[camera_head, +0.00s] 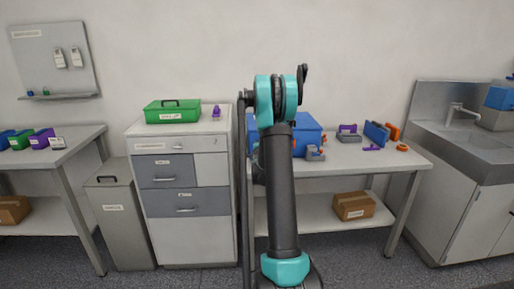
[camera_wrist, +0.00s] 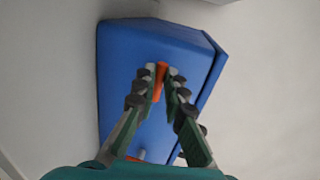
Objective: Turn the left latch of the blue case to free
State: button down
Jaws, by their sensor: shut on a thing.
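The blue case (camera_head: 309,128) stands on the bench behind my arm, which hides much of it in the head view. In the wrist view the case (camera_wrist: 125,60) fills the middle, seen close and turned. My gripper (camera_wrist: 161,74) is shut on an orange latch (camera_wrist: 159,83) on the case's face, one finger on each side of it. A second orange piece (camera_wrist: 136,159) shows near the bottom, partly hidden by my gripper. I cannot tell from the wrist view how far the held latch is turned. The fingertips are hidden in the head view.
A drawer cabinet (camera_head: 215,127) with a green case (camera_head: 172,111) stands left.

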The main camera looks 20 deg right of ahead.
dwell(0.4)
jog(key=c, duration=1.6)
grip_release()
jog(key=shift+s, duration=0.1)
jog(key=v, duration=1.2)
